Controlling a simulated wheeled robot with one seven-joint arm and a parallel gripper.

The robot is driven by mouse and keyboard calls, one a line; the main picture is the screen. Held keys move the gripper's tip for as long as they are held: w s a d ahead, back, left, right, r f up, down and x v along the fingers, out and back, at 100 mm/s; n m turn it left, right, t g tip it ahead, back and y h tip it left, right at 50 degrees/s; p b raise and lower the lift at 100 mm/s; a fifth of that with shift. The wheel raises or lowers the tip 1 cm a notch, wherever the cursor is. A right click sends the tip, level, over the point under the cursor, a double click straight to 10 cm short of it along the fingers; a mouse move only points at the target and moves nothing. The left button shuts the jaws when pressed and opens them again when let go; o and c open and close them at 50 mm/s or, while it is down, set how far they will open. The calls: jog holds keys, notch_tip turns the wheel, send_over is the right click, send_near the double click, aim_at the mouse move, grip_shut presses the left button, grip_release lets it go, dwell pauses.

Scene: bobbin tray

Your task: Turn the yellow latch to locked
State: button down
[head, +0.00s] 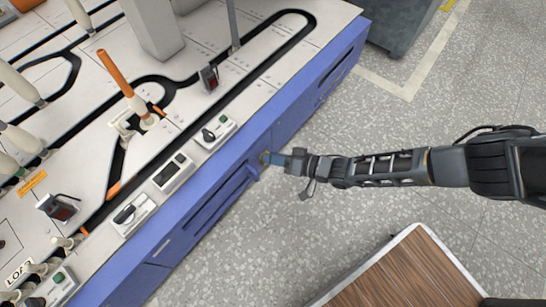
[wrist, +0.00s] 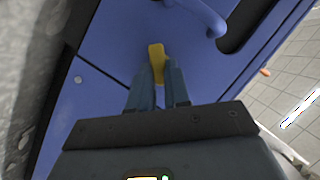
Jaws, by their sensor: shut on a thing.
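The yellow latch (wrist: 156,52) is a small flat tab on the blue cabinet front, seen in the wrist view. My gripper (wrist: 158,80) has its two blue-grey fingers on either side of the latch, and they are shut on it. The latch's upper end sticks out beyond the fingertips. In the head view my gripper (head: 269,158) reaches the blue front from the right, and only a speck of the latch (head: 264,157) shows there. The latch's pivot and any lock marking cannot be made out.
A blue bar handle (wrist: 205,18) stands out from the cabinet front close by the latch. The white machine top (head: 235,70) above carries switch boxes, posts and bobbins. A wooden-topped table (head: 405,280) stands at the lower right. Grey floor (head: 330,110) lies open beside the cabinet.

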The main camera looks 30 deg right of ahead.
jog(key=shift+d+f+m+t+y, duration=0.15)
jog(key=shift+m+y, duration=0.45)
jog(key=shift+m, duration=0.65)
jog(key=shift+d+f+m+t+y, duration=0.1)
jog(key=shift+f+m+t+y, duration=0.15)
jog(key=shift+m+y, duration=0.7)
jog(key=shift+w+m+h, duration=0.1)
jog(key=shift+m+h, duration=0.15)
jog(key=shift+m, duration=0.55)
jog(key=c, duration=1.1)
grip_release()
jog(key=shift+p+v, duration=0.45)
jog(key=shift+v, duration=3.45)
jog(key=shift+o, duration=0.4)
jog(key=shift+f, duration=0.15)
